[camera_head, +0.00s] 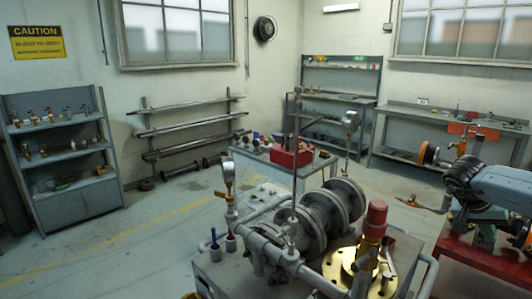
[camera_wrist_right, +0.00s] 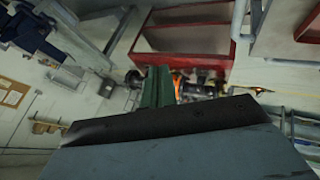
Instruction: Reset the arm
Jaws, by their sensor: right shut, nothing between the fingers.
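My right arm (camera_head: 505,183) comes in from the right in the head view, above a red cart. The gate valve assembly (camera_head: 318,213), with grey flanges, pipes and gauges, stands on the bench left of my right arm. A brass flange (camera_head: 342,270) and a red-capped piece (camera_head: 376,214) are at its near right. The right gripper is apart from the valve. My left gripper is not in view.
The red cart (camera_head: 480,262) stands under my right arm. A small table with a red toolbox (camera_head: 291,154) is behind the valve. A fittings shelf (camera_head: 75,194) stands at left, a pipe rack (camera_head: 190,125) along the wall. The floor at left is clear.

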